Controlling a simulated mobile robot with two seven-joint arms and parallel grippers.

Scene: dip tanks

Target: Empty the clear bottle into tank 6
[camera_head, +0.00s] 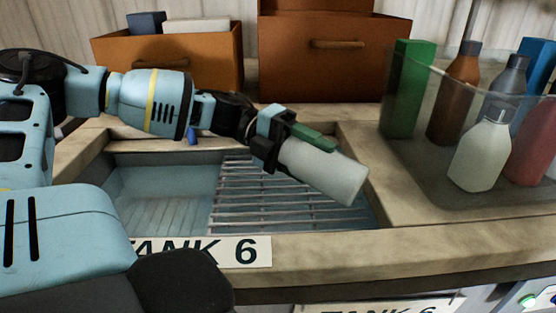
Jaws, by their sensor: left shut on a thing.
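My left gripper (285,145) reaches in from the left and is shut on a pale, whitish cylindrical bottle (325,172). The bottle is held over the right part of tank 6, strongly tilted, with its visible broad end pointing down to the right. A dark green strip lies along its upper side at the jaws. I cannot see its neck or whether liquid comes out. Tank 6 (165,186) is a sunken basin with a wire rack (265,190) on its right side. Its label (240,252) is on the front edge. My right gripper is not in view.
A clear bin (420,185) at the right holds several bottles, including a whitish one (482,155), a brown one (455,95) and a red one (533,145), and a green box (408,90). Orange-brown boxes (330,70) stand behind the tank.

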